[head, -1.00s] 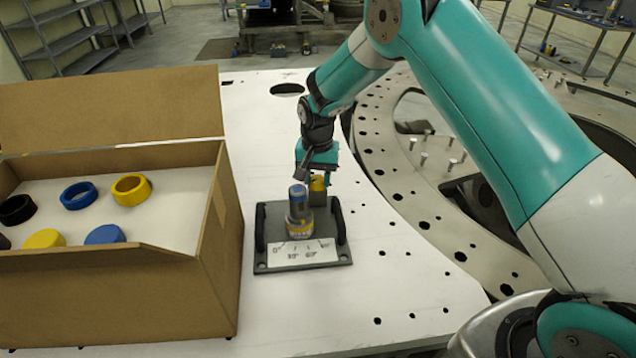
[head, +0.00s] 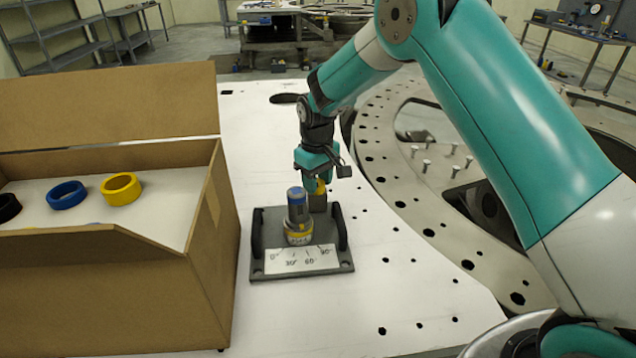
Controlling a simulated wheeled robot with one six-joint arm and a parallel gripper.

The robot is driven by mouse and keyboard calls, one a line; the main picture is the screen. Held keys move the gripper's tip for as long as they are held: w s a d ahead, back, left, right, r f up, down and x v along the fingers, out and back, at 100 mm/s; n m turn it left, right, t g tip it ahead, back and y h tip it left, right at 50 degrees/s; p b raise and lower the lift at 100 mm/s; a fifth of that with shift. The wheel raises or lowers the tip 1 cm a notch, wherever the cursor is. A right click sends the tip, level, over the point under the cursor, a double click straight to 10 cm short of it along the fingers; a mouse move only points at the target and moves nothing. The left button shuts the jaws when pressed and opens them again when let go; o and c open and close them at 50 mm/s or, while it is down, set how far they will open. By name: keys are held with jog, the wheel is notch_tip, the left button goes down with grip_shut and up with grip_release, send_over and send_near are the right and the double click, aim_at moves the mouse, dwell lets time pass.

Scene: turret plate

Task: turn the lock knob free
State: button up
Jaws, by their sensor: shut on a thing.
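A dark grey plate (head: 262,268) lies on the white table with a white angle scale (head: 302,259) on its front, marked 0 to 90. A grey turret post (head: 297,211) with a blue top and a yellow band stands upright behind the scale. Just right of and behind it is a grey block (head: 318,203) with the yellow lock knob (head: 321,187) on top. My gripper (head: 318,183) points down from above and is shut on the yellow knob. Its fingers partly hide the knob, so its exact angle cannot be told.
Black handles stand at the plate's left (head: 257,233) and right (head: 341,228) sides. An open cardboard box (head: 215,250) with black, blue and yellow rings stands close on the left. A large drilled ring (head: 437,225) is at the right. The table in front is clear.

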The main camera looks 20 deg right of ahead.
jog(key=shift+n, duration=0.9)
jog(key=o, duration=0.9)
jog(key=shift+r, duration=0.1)
notch_tip(320, 180, up, 17)
jog(key=b, duration=0.4)
jog(key=shift+r, duration=0.15)
